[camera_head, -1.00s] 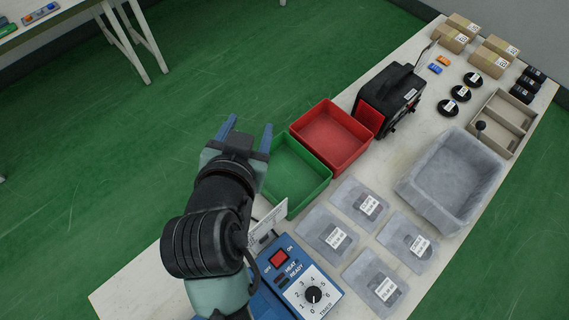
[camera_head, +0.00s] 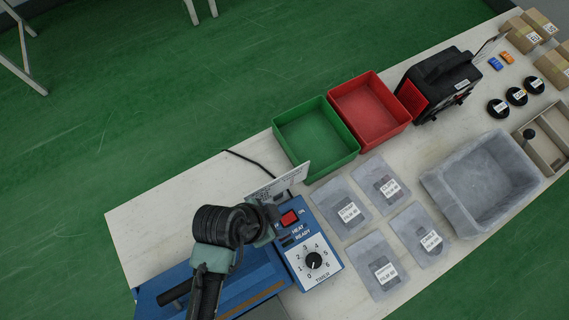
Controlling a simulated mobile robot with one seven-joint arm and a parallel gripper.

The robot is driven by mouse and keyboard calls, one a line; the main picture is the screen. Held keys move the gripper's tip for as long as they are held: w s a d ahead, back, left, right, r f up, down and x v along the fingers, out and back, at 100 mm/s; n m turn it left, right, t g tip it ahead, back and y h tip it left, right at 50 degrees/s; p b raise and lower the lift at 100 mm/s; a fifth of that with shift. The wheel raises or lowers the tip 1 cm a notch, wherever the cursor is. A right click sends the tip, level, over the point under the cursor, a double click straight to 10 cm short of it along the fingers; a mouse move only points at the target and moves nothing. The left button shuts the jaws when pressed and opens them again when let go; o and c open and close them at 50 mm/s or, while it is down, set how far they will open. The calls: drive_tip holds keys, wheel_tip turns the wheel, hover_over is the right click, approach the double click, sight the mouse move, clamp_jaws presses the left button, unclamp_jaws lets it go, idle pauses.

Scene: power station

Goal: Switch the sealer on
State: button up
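The blue sealer (camera_head: 318,274) stands at the near left of the bench. Its panel has a red rocker switch (camera_head: 289,218) marked ON at one side, HEAT and READY lights, and a white timer dial (camera_head: 313,260) with a black knob. Whether the switch is on or off is too small to tell. My arm crosses over the sealer's blue body, and my gripper (camera_head: 266,216) is just left of the red switch. Its fingers are hidden or too small to make out, so contact with the switch cannot be told.
A white card (camera_head: 285,184) stands upright behind the switch. Green (camera_head: 316,137) and red (camera_head: 369,109) bins lie beyond it. Several labelled bags (camera_head: 347,212) lie right of the sealer, then a grey tub (camera_head: 481,181). A black machine (camera_head: 437,84) stands farther back. The bench's left end is clear.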

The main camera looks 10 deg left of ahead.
sight(288, 219)
drive_tip(key=shift+x, duration=2.35)
clamp_jaws()
